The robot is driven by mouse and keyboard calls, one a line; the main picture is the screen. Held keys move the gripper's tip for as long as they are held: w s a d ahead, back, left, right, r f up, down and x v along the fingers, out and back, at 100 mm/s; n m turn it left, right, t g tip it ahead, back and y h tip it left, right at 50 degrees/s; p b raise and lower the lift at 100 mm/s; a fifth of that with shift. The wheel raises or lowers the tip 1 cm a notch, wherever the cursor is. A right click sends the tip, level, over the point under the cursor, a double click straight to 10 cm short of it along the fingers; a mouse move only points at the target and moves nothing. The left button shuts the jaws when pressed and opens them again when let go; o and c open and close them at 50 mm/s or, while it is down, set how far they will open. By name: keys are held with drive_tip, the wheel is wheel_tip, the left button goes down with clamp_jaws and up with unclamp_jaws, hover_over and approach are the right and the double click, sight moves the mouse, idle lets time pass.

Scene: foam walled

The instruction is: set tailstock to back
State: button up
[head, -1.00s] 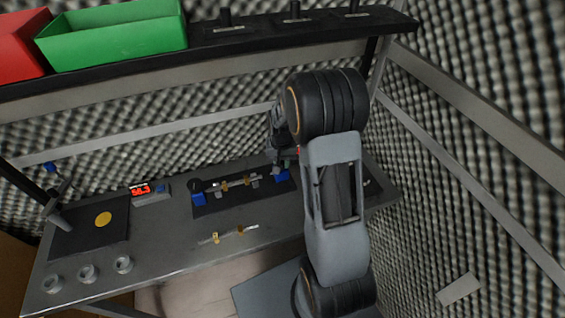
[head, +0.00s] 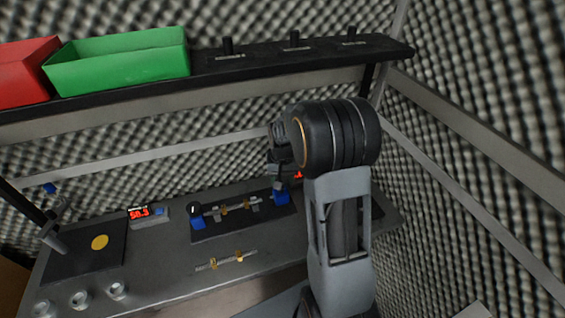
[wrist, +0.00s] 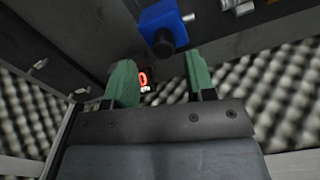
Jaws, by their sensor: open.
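The tailstock (head: 281,195) is a blue block at the right end of a black base plate (head: 232,226) on the bench. In the wrist view the tailstock (wrist: 163,25) shows a black knob facing my gripper, with a metal tip at its other side. My gripper (wrist: 160,76) is open and empty, its two green fingers apart. The knob lies beyond the fingertips, between their lines, and nothing is touched there. In the head view my gripper (head: 281,178) is small and partly hidden by my arm, just above and behind the tailstock.
A shaft with brass parts (head: 232,206) spans the base plate from the left blue block (head: 197,219). A similar loose shaft (head: 226,261) lies in front. A red display (wrist: 146,78) shows between my fingers. A shelf (head: 240,67) with bins (head: 120,62) hangs above.

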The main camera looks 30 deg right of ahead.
wheel_tip(320, 180, up, 10)
drive_tip(key=shift+b, duration=0.4)
drive_tip(key=shift+r, duration=0.1)
